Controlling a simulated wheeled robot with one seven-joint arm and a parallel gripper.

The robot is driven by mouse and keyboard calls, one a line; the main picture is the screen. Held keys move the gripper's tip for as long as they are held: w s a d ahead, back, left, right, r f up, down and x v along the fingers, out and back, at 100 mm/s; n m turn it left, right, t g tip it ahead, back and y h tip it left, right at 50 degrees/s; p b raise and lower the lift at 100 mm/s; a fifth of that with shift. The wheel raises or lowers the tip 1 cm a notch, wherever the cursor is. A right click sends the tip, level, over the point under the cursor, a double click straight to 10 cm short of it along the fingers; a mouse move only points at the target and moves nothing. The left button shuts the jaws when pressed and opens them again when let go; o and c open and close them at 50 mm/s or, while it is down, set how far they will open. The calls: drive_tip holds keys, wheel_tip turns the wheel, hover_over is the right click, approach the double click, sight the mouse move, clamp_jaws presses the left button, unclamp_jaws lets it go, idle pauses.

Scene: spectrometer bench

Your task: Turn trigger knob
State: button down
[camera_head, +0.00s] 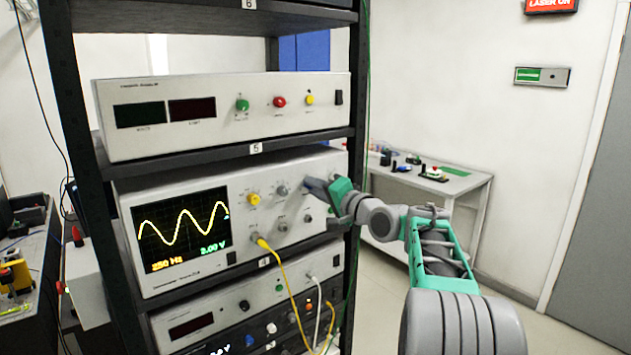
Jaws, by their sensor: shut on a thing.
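The oscilloscope (188,275) sits on a middle shelf of the rack. Its screen (183,230) shows a yellow wave, "250 Hz" and "2.00 V". Its front has a yellow knob (253,198), a grey knob (282,190) to the right, and lower grey knobs (283,223). My gripper (309,185) reaches in from the right and is shut at the upper right of this panel, on a knob that its fingers mostly hide. The labels are too small to read, so I cannot tell by name which knob is the trigger knob.
A yellow cable (280,275) hangs from the oscilloscope's lower front. Another instrument (215,115) stands on the shelf above, and more units (190,325) below. The black rack post (357,120) is close to my gripper. A white table (440,183) stands behind; floor is clear at right.

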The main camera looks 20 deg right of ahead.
drive_tip(key=shift+m+p, duration=1)
drive_tip(key=shift+m, duration=0.6)
drive_tip(key=c, duration=1.3)
unclamp_jaws()
drive_tip(key=shift+s, duration=0.1)
drive_tip(key=b+v, duration=0.2)
drive_tip(key=v, duration=0.5)
drive_tip(key=shift+s+d, duration=0.1)
drive_tip(key=shift+s, duration=0.2)
